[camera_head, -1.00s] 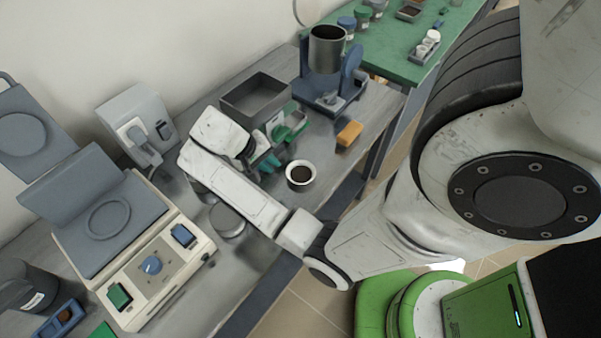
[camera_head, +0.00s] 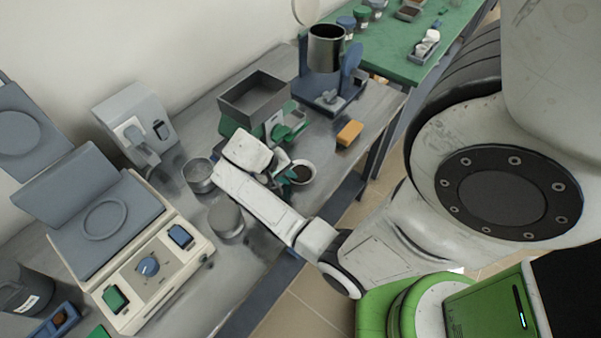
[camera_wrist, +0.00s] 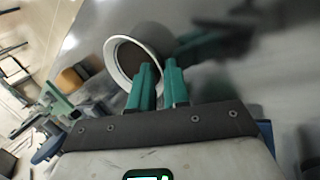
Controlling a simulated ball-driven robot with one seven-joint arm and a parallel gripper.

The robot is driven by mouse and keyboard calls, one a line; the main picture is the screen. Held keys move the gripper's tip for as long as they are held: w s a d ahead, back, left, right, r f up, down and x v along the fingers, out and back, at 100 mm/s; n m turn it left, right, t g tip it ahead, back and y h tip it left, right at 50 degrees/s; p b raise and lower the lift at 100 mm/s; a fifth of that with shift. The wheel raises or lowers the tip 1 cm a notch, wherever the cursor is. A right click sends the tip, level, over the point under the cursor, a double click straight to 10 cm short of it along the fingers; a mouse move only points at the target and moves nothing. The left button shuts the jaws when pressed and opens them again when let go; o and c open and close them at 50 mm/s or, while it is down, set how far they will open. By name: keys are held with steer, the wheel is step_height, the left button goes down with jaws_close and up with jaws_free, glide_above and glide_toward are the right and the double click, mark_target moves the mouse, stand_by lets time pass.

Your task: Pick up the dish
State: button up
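The dish (camera_head: 306,168) is a small round white bowl with dark brown contents, on the grey bench. In the wrist view the dish (camera_wrist: 110,58) is just ahead of the fingers. My gripper (camera_head: 290,172) has green fingers, now beside the dish and partly covering its left side. In the wrist view my gripper (camera_wrist: 161,68) is open with a narrow gap. The left finger overlaps the dish's edge and the right finger is outside it. The near-right rim lies close to the gap; I cannot tell whether the fingers touch it.
A grey open tray (camera_head: 254,98) is behind the gripper. An orange block (camera_head: 349,132) and a blue stand holding a metal cup (camera_head: 326,48) are at the upper right. Round metal containers (camera_head: 226,218) are left of my arm. A scale-like device (camera_head: 148,262) is further left.

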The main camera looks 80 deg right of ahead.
mark_target(306, 179)
jaws_close()
stand_by(0.5)
steer(key=shift+r, duration=0.5)
steer(key=s+d+r+b, duration=0.2)
steer(key=s+d+r, duration=0.1)
steer(key=s+r, duration=0.9)
steer(key=shift+s+d, duration=0.35)
steer(key=shift+s, duration=0.45)
